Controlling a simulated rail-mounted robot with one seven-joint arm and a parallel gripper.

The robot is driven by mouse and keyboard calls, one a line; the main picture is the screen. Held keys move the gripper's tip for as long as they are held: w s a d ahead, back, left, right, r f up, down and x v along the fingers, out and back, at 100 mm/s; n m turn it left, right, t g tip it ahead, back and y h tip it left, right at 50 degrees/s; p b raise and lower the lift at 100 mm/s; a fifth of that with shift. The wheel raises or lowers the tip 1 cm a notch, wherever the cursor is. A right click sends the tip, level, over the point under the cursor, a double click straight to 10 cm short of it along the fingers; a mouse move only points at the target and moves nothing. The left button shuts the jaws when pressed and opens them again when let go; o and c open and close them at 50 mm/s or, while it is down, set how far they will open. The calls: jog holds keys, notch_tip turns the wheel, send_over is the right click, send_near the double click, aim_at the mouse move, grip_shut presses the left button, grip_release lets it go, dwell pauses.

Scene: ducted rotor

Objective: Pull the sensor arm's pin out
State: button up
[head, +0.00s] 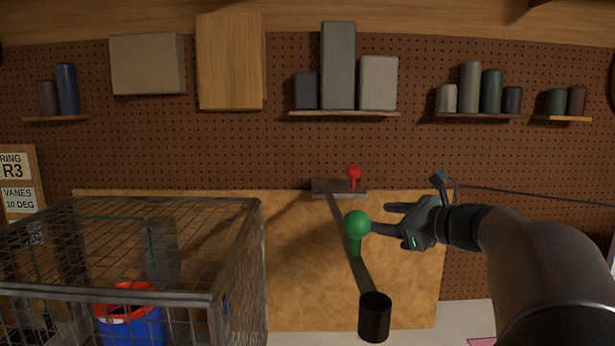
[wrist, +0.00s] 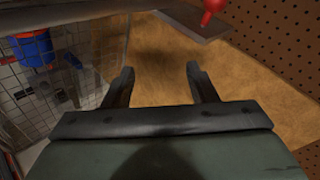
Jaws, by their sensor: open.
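The sensor arm (head: 343,228) is a thin dark bar running from a grey bracket (head: 325,188) on the wall side to a black cylinder (head: 375,318) at its near end. A green ball-headed pin (head: 357,224) stands upright on the bar. A red ball-headed pin (head: 354,172) stands on the bracket; it also shows at the top of the wrist view (wrist: 211,8). My gripper (head: 380,217) is open, just right of the green pin in the head view, its lower finger close to the ball. In the wrist view nothing shows between the fingers (wrist: 160,71); the green pin is not visible there.
A wire cage (head: 232,296) stands at the left with a blue and red rotor part (head: 132,320) inside. A tan panel (head: 300,280) lies behind the bar. Shelves (head: 345,113) with boxes and canisters hang on the pegboard above.

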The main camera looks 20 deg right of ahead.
aim_at(359, 173)
jog(key=d+r+m+t+h, duration=0.1)
jog(key=d+r+m+t, duration=0.15)
jog(key=d+r, duration=0.3)
jog(key=shift+m, duration=0.25)
jog(key=p+x, duration=0.5)
jog(key=x, duration=1.2)
jog(key=shift+w+a, duration=0.1)
jog(key=shift+a, duration=0.1)
